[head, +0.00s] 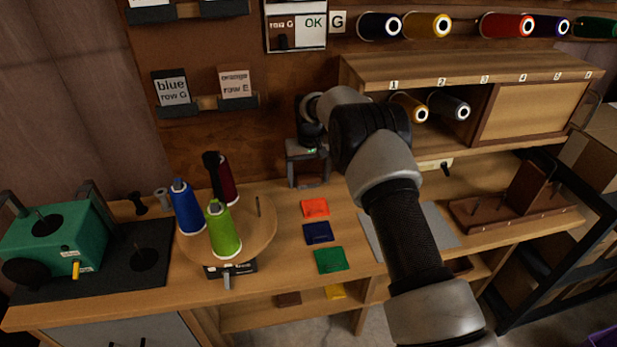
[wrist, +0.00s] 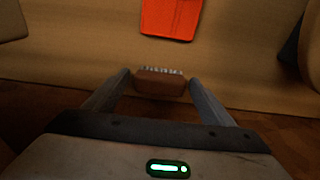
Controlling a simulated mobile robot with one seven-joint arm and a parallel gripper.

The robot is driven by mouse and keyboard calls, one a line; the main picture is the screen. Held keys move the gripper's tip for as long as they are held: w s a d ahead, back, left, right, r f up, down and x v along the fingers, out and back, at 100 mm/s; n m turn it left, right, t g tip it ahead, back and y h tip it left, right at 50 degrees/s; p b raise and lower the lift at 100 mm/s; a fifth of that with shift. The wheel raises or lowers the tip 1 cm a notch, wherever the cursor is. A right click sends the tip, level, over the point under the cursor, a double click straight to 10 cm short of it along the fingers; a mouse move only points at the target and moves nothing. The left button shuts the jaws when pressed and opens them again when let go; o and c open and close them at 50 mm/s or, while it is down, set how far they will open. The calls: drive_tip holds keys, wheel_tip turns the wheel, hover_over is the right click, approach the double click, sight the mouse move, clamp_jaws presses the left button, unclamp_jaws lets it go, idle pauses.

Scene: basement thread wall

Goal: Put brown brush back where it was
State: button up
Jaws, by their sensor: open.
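The brown brush (wrist: 159,86) shows in the wrist view as a small brown block with a row of pale bristles on its far side. It lies between the two fingertips of my gripper (wrist: 160,84). The fingers are open, one on each side of it, and I cannot tell whether either touches it. In the head view my gripper (head: 308,186) points down low over the back of the bench, against the wooden wall. The brush is too small to make out clearly there.
An orange square (head: 315,208) lies just in front of my gripper, with navy (head: 318,233) and green (head: 331,260) ones nearer. A round turntable (head: 262,232) with thread cones stands left. A shelf (head: 430,68) with spools is right of my gripper.

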sight(309, 179)
wheel_tip(309, 179, up, 12)
drive_tip(key=s+p, duration=0.1)
drive_tip(key=shift+s+d, duration=0.2)
drive_tip(key=shift+r, duration=0.1)
idle(1.3)
